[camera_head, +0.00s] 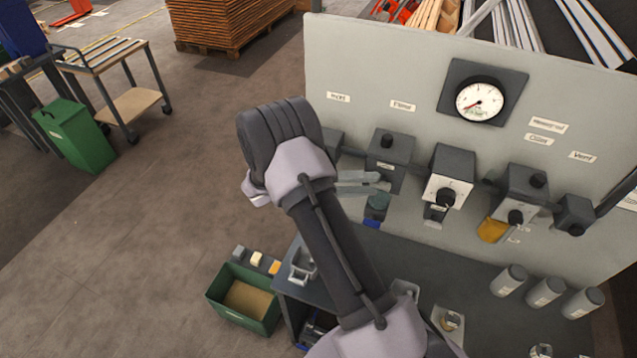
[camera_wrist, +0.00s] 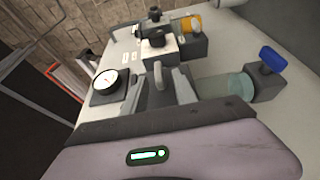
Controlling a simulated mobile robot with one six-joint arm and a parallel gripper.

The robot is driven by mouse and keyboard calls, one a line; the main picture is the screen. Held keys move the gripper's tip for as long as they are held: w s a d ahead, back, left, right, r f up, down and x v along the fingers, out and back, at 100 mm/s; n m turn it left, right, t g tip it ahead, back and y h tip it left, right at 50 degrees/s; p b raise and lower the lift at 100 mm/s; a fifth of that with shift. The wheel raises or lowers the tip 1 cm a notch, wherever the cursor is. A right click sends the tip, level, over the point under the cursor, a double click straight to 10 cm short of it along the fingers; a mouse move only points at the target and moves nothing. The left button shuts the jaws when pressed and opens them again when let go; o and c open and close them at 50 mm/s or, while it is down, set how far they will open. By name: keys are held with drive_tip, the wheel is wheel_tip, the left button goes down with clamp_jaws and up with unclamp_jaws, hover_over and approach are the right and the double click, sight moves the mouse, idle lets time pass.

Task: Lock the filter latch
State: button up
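The filter unit on the grey panel seems to be the dark block (camera_head: 390,148) with a teal translucent bowl (camera_head: 378,201) below it and a blue part (camera_head: 372,222) at the bottom. In the wrist view the clear bowl (camera_wrist: 228,86) and the blue part (camera_wrist: 272,58) lie to the right of my fingers.
A white-faced regulator (camera_head: 448,180) and a block with a yellow part (camera_head: 492,230) stand to the right of the filter. A gauge (camera_head: 480,101) is above. A dark bench (camera_head: 420,258) with grey cylinders (camera_head: 546,291) lies below. A green bin (camera_head: 232,305) stands left of the bench.

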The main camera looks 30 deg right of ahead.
drive_tip(key=v, duration=1.5)
drive_tip(key=shift+p, duration=0.35)
drive_tip(key=s+n+t+y+b, duration=0.35)
drive_tip(key=s+y+b, duration=0.65)
drive_tip(key=s+b, duration=0.4)
drive_tip(key=s+a+f+m+t+y+b, duration=0.1)
drive_tip(key=s+a+f+t+y+b, duration=0.2)
drive_tip(key=a+t+y+b, duration=0.1)
drive_tip(key=s+a+f+m+t+y+b, duration=0.1)
drive_tip(key=s+a+f+t+y+b, duration=0.2)
drive_tip(key=a+t+b, duration=0.3)
drive_tip(key=shift+s+a+f+y, duration=0.4)
drive_tip(key=shift+s+a+y, duration=0.2)
drive_tip(key=shift+s+a, duration=0.2)
